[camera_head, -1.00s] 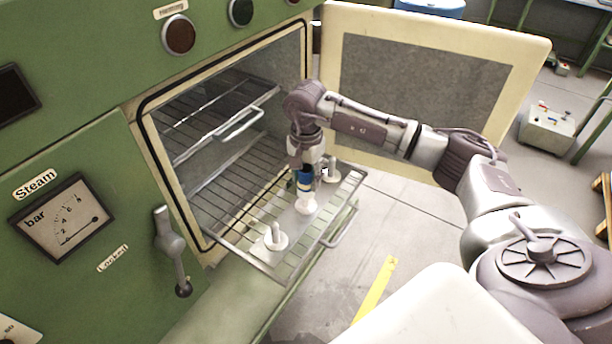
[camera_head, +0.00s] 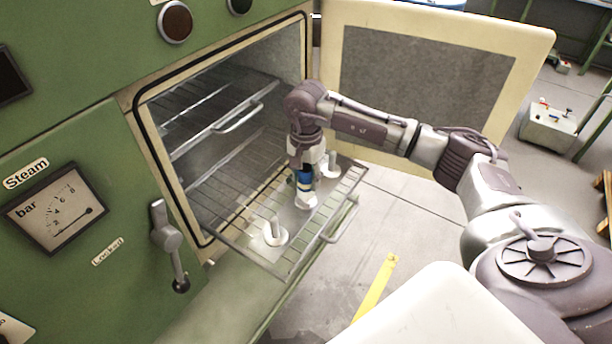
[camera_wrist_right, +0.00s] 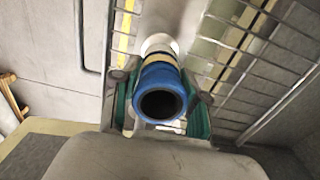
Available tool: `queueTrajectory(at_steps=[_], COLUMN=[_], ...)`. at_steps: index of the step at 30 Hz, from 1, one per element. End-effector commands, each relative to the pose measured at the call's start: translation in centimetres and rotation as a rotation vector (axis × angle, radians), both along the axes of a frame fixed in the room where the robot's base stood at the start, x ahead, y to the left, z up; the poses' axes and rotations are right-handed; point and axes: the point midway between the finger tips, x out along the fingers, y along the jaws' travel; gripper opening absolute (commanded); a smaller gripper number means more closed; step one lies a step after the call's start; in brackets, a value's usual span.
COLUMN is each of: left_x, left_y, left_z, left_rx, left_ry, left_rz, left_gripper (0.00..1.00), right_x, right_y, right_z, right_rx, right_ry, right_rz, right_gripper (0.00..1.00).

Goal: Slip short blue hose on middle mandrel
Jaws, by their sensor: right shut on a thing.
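My right gripper (camera_head: 304,172) points down over the pulled-out wire rack and is shut on the short blue hose (camera_head: 305,181). In the right wrist view the hose (camera_wrist_right: 160,90) stands between the green-padded fingers, its open end facing the camera. Its lower end meets the white middle mandrel (camera_head: 306,201), whose base shows below it; I cannot tell how far the hose is over it. The front mandrel (camera_head: 275,233) and the back mandrel (camera_head: 330,170) stand bare on the same plate (camera_head: 290,215). My left gripper is not in view.
The wire rack (camera_head: 236,235) sticks out of the green steam oven. A second rack (camera_head: 215,117) sits above it inside. The open oven door (camera_head: 425,85) stands behind my right arm. A lever (camera_head: 168,240) is on the oven front. Floor right of the rack is clear.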

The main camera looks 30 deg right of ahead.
Motion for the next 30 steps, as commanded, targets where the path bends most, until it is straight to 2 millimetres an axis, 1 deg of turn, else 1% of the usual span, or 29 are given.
queueTrajectory(at_steps=[15, 24, 25, 30], left_x=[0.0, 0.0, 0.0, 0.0], left_y=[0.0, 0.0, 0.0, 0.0], left_z=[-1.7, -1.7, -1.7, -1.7], left_rx=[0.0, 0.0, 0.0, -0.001], left_ry=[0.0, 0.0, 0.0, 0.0], left_rz=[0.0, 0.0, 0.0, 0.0], left_gripper=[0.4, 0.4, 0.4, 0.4], right_x=[0.0, 0.0, 0.0, 0.0], right_y=[0.0, 0.0, 0.0, 0.0], right_z=[-1.9, -2.0, -2.0, -2.0], right_rx=[0.0, 0.0, 0.0, 0.0], right_ry=[-0.001, -0.001, -0.001, -0.001], right_rz=[0.0, 0.0, 0.0, 0.0], right_gripper=[0.0, 0.0, 0.46, 0.73])
